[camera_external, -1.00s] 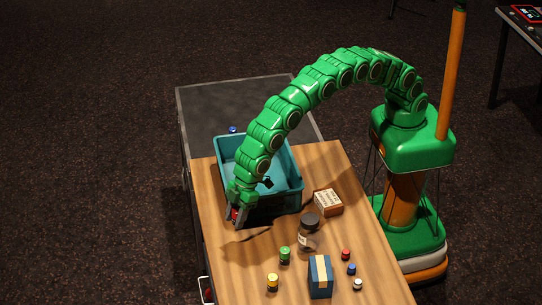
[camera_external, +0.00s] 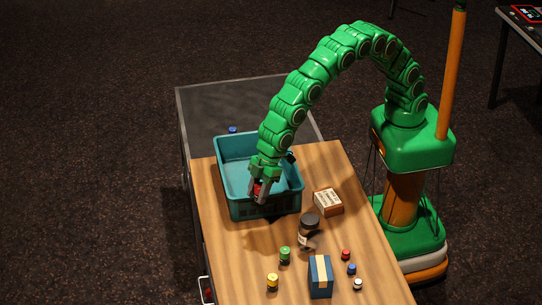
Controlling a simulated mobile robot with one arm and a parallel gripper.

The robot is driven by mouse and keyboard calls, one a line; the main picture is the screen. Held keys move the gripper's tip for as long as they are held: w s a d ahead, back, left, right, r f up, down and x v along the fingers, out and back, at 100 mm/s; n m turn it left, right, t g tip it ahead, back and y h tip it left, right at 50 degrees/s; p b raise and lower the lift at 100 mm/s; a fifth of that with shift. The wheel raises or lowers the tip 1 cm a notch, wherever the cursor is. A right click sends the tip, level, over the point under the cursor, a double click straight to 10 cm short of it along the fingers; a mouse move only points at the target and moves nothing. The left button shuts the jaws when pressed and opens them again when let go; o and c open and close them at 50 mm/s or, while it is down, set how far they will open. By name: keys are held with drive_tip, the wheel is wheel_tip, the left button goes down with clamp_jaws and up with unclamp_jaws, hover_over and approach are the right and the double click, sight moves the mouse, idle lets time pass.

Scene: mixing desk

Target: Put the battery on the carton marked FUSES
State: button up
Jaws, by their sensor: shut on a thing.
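My gripper (camera_external: 260,195) is shut on a small red and dark thing (camera_external: 257,188), mostly hidden between the fingers; it looks like the battery. In the picture the gripper overlaps the near part of the teal bin (camera_external: 290,204); its exact height cannot be told. A small brown carton (camera_external: 327,202) with a pale printed label lies on the wooden desk (camera_external: 230,262), right of the bin. Its lettering is too small to read. A blue box with a tan band (camera_external: 320,277) stands near the desk's front, with no readable marking.
A dark-lidded jar (camera_external: 308,232) stands just in front of the brown carton. A green cylinder (camera_external: 285,255) and a yellow one (camera_external: 272,282) stand left of the blue box. Small red (camera_external: 346,254), blue (camera_external: 351,269) and white (camera_external: 358,284) pieces are on its right.

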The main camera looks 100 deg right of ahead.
drive_tip(key=shift+s+a+r, duration=0.2)
drive_tip(key=shift+s+r, duration=0.05)
drive_tip(key=shift+s, duration=0.2)
drive_tip(key=s+a+r, duration=0.4)
drive_tip(key=s+a, duration=0.5)
drive_tip(key=s, duration=0.1)
drive_tip(key=s+a+r, duration=0.4)
drive_tip(key=s+a, duration=0.5)
drive_tip(key=s, duration=0.1)
hover_over(317, 272)
drive_tip(key=s+d, duration=0.1)
drive_tip(key=shift+n, duration=0.3)
drive_tip(key=shift+s+d+f, duration=0.1)
drive_tip(key=shift+s+f, duration=0.05)
drive_tip(key=shift+f, duration=4.35)
drive_tip(key=shift+f, duration=0.1)
drive_tip(key=shift+f, duration=1.7)
